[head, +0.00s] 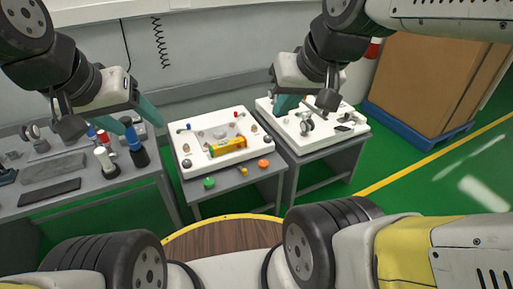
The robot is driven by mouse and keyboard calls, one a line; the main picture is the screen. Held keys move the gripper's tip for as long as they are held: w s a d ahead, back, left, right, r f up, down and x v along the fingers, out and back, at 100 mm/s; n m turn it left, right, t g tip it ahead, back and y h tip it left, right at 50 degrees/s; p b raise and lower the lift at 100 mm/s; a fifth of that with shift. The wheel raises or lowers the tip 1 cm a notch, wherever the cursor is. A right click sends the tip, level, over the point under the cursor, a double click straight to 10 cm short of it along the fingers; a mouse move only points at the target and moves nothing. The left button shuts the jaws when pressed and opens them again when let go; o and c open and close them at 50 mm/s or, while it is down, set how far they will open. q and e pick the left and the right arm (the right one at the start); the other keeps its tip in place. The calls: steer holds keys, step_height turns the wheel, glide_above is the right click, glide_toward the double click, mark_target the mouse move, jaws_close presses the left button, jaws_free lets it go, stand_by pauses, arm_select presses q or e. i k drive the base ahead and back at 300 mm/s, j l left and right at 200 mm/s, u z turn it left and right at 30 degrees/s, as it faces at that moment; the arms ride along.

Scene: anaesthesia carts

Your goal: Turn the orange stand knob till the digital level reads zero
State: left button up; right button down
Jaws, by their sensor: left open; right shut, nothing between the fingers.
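A white stand plate (181,158) lies on the middle grey table. A yellow-orange level (227,147) with a small green patch sits in its middle; I cannot read any number on it. An orange knob (264,163) is at the plate's front right, and a green knob (209,183) is at its front left. My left gripper (135,117) is open, with teal fingers apart, above the left table and left of the plate. My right gripper (284,104) is shut and empty above the right table's white tray, up and right of the orange knob. Neither gripper touches a knob.
A small yellow item (243,171) is at the middle table's front edge between the knobs. The left table (85,198) holds bottles and dark flat items. The right white tray (347,137) holds small tools. Cardboard boxes (425,85) on a blue pallet stand at the right.

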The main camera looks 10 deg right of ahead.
mark_target(264, 164)
steer(key=i+l+u, duration=0.3)
steer(key=i+l, duration=0.15)
steer(key=l, duration=0.25)
steer(key=i+l+u, duration=0.15)
steer(key=l, duration=0.25)
